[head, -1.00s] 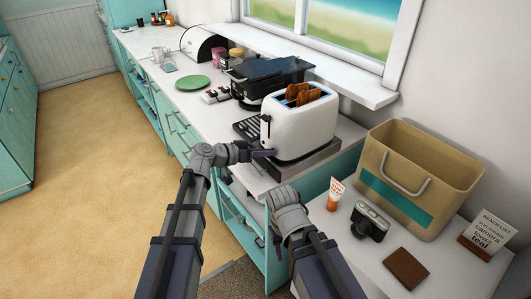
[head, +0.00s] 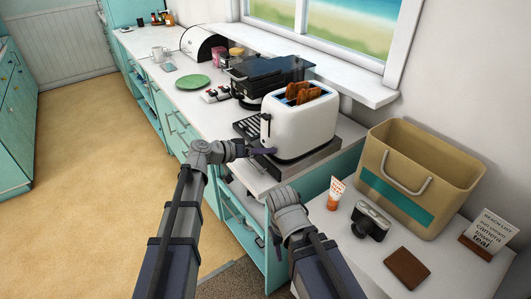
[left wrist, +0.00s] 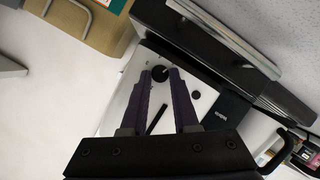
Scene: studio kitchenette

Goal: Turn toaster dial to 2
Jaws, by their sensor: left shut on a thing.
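The white toaster (head: 305,128) stands on the counter with browned toast slices (head: 303,92) in its top slots. In the left wrist view its white front face (left wrist: 202,110) shows a round black dial (left wrist: 160,73), a smaller black button (left wrist: 196,95) and a dark slot. My left gripper (head: 268,151) is at the low front of the toaster. In the left wrist view, its two purple fingers (left wrist: 160,76) are shut on the dial, one on each side. The dial's marks are too small to read. My right gripper (head: 268,238) hangs low in front of the counter, apart from the toaster; its fingers are unclear.
A black appliance (head: 270,75) stands behind the toaster, with a green plate (head: 193,82) farther along the counter. On the right-hand white surface are a tan basket (head: 450,170), a sunscreen tube (head: 335,193), a camera (head: 371,222), a brown wallet (head: 407,268) and a sign (head: 488,235).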

